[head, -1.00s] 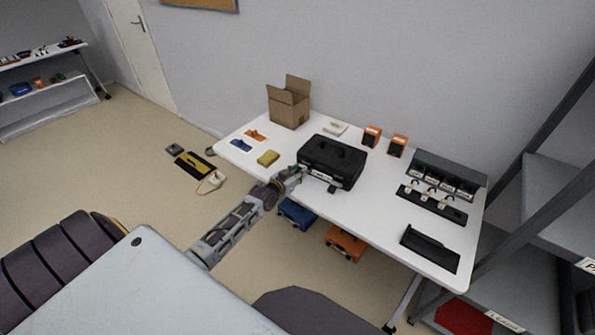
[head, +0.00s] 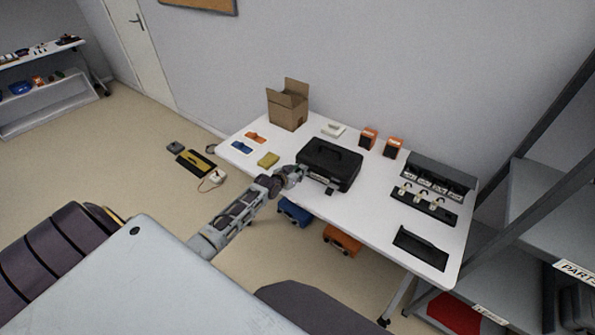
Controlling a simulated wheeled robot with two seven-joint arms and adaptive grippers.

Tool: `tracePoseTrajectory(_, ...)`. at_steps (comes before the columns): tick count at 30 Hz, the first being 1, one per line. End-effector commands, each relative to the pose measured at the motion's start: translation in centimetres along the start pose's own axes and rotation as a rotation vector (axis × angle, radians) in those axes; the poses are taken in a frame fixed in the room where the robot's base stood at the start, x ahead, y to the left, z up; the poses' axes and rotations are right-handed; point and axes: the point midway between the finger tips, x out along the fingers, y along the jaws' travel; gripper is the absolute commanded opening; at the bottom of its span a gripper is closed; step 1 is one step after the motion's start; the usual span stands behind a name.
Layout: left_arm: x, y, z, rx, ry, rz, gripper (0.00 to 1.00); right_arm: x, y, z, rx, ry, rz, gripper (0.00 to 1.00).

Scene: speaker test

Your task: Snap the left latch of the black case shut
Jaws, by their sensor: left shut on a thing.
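The black case (head: 331,162) lies on the white table with its lid down and its handle on top. A pale label shows on its front face. A dark latch (head: 329,192) hangs at the front, right of the label. My left gripper (head: 301,173) is at the front left corner of the case, shut on the left latch as far as I can tell. The gripper hides that latch, so its position cannot be seen. My right gripper is not in view.
Blue (head: 294,212) and orange (head: 342,240) cases sit below. A grey shelf (head: 545,200) stands right.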

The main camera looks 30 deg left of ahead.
Motion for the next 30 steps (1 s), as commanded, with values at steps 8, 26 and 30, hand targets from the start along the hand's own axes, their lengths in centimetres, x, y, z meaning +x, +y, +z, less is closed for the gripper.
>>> tracePoseTrajectory(8, 0.0, 0.0, -0.9, 0.000, -0.069, 0.000, 0.02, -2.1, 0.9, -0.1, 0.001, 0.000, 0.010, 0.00)
tracePoseTrajectory(26, 0.5, 0.0, -1.8, 0.000, -0.222, 0.000, 0.02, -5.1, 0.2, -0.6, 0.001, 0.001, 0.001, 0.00)
tracePoseTrajectory(30, 0.6, 0.0, -1.9, 0.000, -0.242, 0.000, 0.02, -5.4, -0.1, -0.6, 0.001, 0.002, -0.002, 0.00)
